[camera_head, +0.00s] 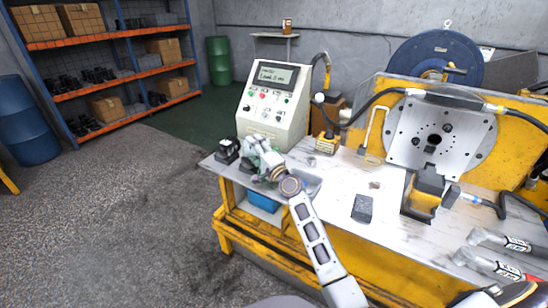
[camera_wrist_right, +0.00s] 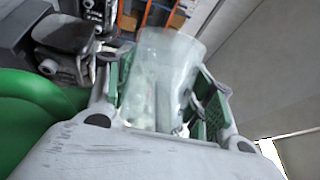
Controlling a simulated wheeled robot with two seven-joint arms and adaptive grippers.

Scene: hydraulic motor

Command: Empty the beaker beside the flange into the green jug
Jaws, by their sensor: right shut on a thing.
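My right gripper (camera_head: 264,166) is over the left end of the workbench. In the right wrist view its two green-padded fingers (camera_wrist_right: 160,100) are shut on a clear beaker (camera_wrist_right: 168,65). The beaker's wide rim is at the top of that picture; its contents cannot be made out. A large, smooth green rounded thing (camera_wrist_right: 35,120), perhaps the green jug, is close on the left in the wrist view. In the head view the gripper hides most of that spot. A square metal flange plate (camera_head: 440,133) with a central hole stands at the right of the bench. My left gripper is not in view.
A pale control box (camera_head: 273,103) stands just behind my right gripper. Small black blocks (camera_head: 228,150) sit left of it on the bench. A dark block (camera_head: 362,208) lies mid-bench. Grey cylinders (camera_head: 500,241) lie at the right. Bare worktop (camera_head: 335,185) shows between.

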